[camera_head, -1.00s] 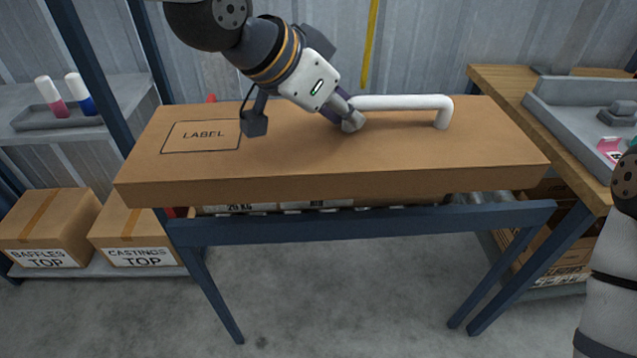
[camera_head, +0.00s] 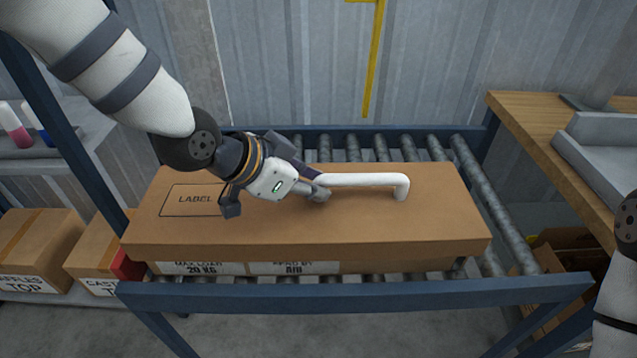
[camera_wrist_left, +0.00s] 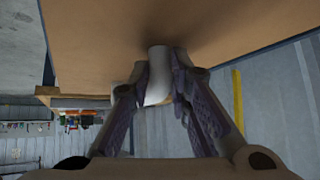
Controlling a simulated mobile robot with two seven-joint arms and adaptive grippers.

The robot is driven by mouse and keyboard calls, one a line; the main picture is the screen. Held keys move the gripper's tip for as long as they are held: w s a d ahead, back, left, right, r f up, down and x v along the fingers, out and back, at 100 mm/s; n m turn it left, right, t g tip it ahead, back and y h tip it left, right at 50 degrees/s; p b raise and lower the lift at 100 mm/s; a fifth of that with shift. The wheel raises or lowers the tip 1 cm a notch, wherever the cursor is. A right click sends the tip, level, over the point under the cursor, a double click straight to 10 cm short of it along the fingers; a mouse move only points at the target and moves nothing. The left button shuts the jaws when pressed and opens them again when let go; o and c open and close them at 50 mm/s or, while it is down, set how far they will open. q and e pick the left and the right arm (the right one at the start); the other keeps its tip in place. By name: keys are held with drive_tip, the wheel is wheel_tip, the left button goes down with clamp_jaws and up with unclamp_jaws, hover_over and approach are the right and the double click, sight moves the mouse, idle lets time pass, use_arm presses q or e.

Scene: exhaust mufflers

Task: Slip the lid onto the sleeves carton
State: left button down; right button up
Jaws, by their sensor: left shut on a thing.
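The brown cardboard lid (camera_head: 350,222) has a printed LABEL panel and a white bar handle (camera_head: 370,180) on top. My left gripper (camera_head: 318,192) is shut on the left part of the handle. The left wrist view shows its fingers (camera_wrist_left: 160,82) around the white handle (camera_wrist_left: 156,62), against the underlit brown lid (camera_wrist_left: 100,35). The sleeves carton (camera_head: 215,268) shows as a strip with white labels below the lid's front wall, on the rollers. The lid covers the rest of it. I cannot tell whether the lid is fully seated. My right gripper is out of view.
The carton stands on a roller conveyor with a blue frame (camera_head: 370,293). Bare rollers (camera_head: 475,190) show behind and to the right. A wooden table (camera_head: 545,135) with a grey tray stands at right. Boxes (camera_head: 40,250) stand on a low shelf at left.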

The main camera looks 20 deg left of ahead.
use_arm(q)
drive_tip(key=shift+s+d+f, duration=0.1)
drive_tip(key=shift+s+d, duration=0.05)
drive_tip(key=shift+s, duration=0.25)
drive_tip(key=shift+w+f, duration=0.1)
drive_tip(key=shift+w, duration=0.2)
drive_tip(key=shift+s+f, duration=0.1)
drive_tip(key=shift+f, duration=0.1)
drive_tip(key=c, duration=1.5)
unclamp_jaws()
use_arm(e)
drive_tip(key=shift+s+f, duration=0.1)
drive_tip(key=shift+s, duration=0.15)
use_arm(q)
drive_tip(key=shift+r, duration=0.1)
